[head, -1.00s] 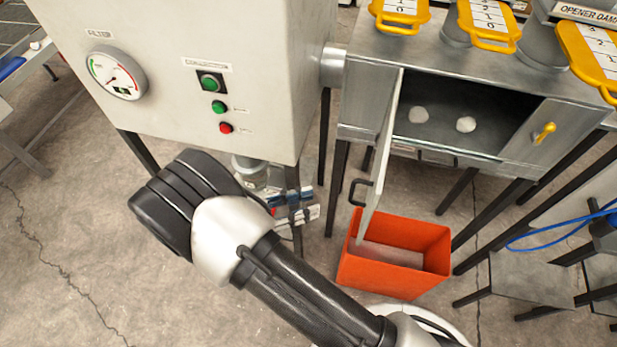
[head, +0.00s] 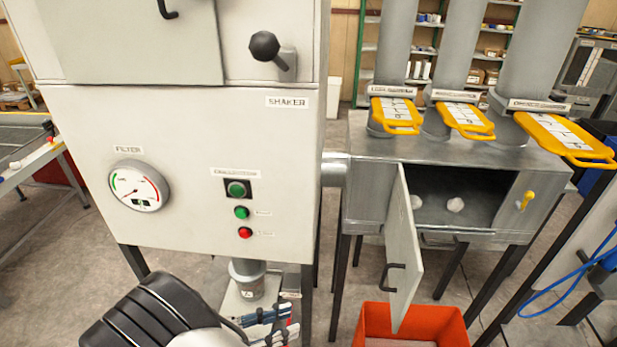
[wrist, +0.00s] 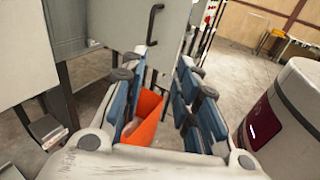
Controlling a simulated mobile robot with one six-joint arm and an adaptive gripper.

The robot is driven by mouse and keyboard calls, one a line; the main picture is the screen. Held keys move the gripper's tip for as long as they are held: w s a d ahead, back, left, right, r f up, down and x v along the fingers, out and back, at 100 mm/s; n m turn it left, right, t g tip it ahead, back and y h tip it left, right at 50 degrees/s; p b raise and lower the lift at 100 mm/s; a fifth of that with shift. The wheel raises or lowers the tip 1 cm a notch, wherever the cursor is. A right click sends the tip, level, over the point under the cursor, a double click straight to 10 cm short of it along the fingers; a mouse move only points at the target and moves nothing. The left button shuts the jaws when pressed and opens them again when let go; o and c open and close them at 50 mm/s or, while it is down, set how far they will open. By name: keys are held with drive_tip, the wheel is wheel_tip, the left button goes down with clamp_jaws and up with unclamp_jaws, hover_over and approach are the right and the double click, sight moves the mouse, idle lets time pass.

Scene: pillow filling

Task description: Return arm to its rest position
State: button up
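My arm (head: 160,315) reaches in from the bottom left of the head view, with its black and white joint in front of the shaker cabinet. My gripper shows partly beside it, low in front of the cabinet, with blue pads. In the wrist view my gripper (wrist: 163,72) has its two blue-padded fingers spread well apart. Nothing is held between them. The orange bin (wrist: 148,115) shows through the gap, farther off. The rest of the arm is cut off by the lower edge of the head view.
The shaker cabinet (head: 200,160) stands at the left with a gauge and buttons. A grey box (head: 365,205) at the right has its door (head: 403,250) hanging open, with white clumps inside. The orange bin (head: 412,325) stands below the door. Yellow-handled dampers (head: 396,115) are above.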

drive_tip(key=d+r+m+g+y+b, duration=0.5)
drive_tip(key=d+m+g, duration=0.35)
drive_tip(key=d, duration=0.55)
drive_tip(key=s+d+r+m+t+y+b, duration=0.4)
drive_tip(key=s+m+y, duration=0.6)
drive_tip(key=m, duration=0.3)
drive_tip(key=s+d+t+b, duration=0.1)
drive_tip(key=d+t, duration=0.1)
drive_tip(key=d, duration=0.1)
drive_tip(key=shift+d+r+y, duration=0.15)
drive_tip(key=shift+d+y, duration=0.1)
drive_tip(key=shift+y, duration=0.15)
